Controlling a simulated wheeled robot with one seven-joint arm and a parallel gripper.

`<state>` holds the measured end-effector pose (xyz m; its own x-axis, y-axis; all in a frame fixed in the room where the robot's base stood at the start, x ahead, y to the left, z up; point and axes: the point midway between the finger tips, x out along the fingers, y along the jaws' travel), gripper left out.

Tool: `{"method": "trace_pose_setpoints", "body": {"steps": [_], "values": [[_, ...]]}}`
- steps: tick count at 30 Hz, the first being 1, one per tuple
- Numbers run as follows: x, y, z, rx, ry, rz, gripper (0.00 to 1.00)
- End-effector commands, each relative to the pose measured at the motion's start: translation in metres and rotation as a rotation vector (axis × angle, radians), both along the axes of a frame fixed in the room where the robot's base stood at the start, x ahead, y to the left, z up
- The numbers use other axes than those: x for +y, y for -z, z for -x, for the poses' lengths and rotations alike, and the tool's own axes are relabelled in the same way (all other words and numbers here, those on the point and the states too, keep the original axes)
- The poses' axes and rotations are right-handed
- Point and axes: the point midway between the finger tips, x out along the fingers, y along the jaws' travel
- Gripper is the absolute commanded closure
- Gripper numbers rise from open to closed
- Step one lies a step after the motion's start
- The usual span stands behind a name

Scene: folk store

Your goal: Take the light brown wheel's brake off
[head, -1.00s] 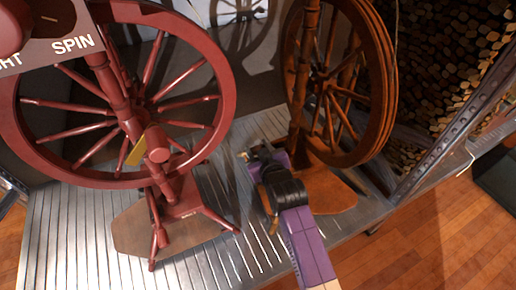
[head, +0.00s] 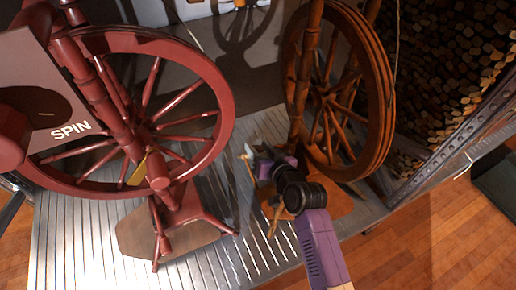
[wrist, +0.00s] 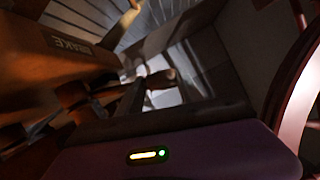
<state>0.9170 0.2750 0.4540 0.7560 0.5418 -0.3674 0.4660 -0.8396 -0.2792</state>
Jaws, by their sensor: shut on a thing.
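The light brown spinning wheel (head: 372,75) stands on the right side of the metal platform, with its wooden base (head: 335,203) partly behind my arm. My gripper (head: 254,158) is low at the left of this wheel, beside its post. In the wrist view a wooden block (wrist: 70,65) with a label reading BRAKE is at the upper left. A small brown wooden brake knob (wrist: 161,77) shows between the dark fingers of my gripper (wrist: 160,90), which is shut on it. The view there is dark, and the knob's lower part is hidden.
The ridged metal platform (head: 75,235) is bare at front left. A metal rail (head: 450,135) and stacked logs (head: 460,60) are at right.

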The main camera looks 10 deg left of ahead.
Motion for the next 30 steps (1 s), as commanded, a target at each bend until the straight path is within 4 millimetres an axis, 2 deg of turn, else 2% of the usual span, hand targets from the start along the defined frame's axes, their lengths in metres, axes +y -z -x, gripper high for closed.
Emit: {"method": "trace_pose_setpoints", "body": {"steps": [9,23,24,25,30], "values": [[-0.0027,-0.0064,-0.0016,0.05,-0.001,-0.09,1.0],[-0.0035,-0.0076,-0.002,0.059,0.001,-0.105,1.0],[-0.0035,-0.0077,-0.002,0.059,0.001,-0.105,0.52],[-0.0036,-0.0077,-0.0021,0.058,0.001,-0.105,0.48],[-0.0034,-0.0076,-0.002,0.057,0.0,-0.103,0.48]]}}
